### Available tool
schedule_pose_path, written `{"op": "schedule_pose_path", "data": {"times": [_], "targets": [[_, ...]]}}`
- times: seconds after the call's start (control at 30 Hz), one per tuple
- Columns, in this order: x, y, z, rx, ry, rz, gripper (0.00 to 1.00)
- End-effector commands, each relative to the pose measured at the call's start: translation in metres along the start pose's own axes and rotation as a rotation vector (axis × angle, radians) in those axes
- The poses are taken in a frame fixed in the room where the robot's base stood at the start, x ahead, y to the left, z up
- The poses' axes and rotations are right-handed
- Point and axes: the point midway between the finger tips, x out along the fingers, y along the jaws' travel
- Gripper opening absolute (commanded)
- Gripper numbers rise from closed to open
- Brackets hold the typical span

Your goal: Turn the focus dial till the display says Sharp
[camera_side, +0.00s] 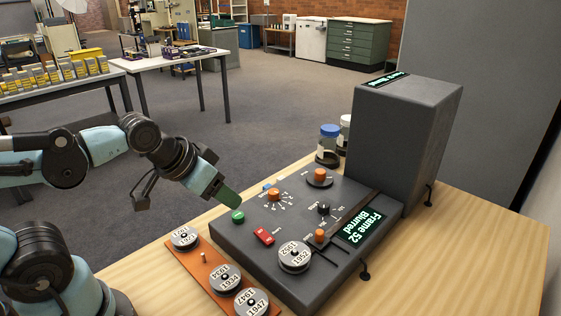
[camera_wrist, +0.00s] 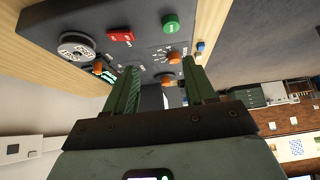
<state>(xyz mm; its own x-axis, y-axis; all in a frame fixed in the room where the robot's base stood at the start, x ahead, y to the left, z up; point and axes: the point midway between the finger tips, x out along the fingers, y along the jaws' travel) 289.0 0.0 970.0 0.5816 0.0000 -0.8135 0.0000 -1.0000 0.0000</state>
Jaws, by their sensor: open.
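The display (camera_side: 359,226) on the dark grey machine (camera_side: 230,240) reads "Frame 52 Blurred". An orange dial (camera_side: 274,195) with tick marks around it sits on the machine's top, near its back left. A larger orange-topped knob (camera_side: 320,175) on a dark round base stands farther back. A small black dial (camera_side: 323,208) and an orange knob (camera_side: 320,236) are nearer the display. I cannot read which is labelled focus. My gripper (camera_side: 229,198) is open and empty above the machine's left edge, apart from the dials. In the wrist view the ticked orange dial (camera_wrist: 174,56) shows beyond the open fingers (camera_wrist: 160,80).
A green button (camera_side: 238,216), a red switch (camera_side: 264,236) and a 1952 reel (camera_side: 293,257) are on the machine. An orange-brown rack (camera_side: 196,262) with more reels lies at front left. A tall grey housing (camera_side: 400,140) and blue-lidded jar (camera_side: 328,143) stand behind.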

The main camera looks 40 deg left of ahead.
Motion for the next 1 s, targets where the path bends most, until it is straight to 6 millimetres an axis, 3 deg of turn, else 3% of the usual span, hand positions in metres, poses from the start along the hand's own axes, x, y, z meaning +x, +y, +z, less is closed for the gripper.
{"op": "schedule_pose_path", "data": {"times": [0.17,0.47,0.8,1.0], "targets": [[-0.002,-0.001,-0.011,-0.006,-0.029,-0.002,0.55],[-0.001,-0.006,-0.069,-0.043,-0.214,-0.012,0.55],[0.028,-0.015,-0.126,-0.091,-0.445,-0.027,0.55],[0.051,-0.02,-0.145,-0.115,-0.559,-0.036,0.55]]}}
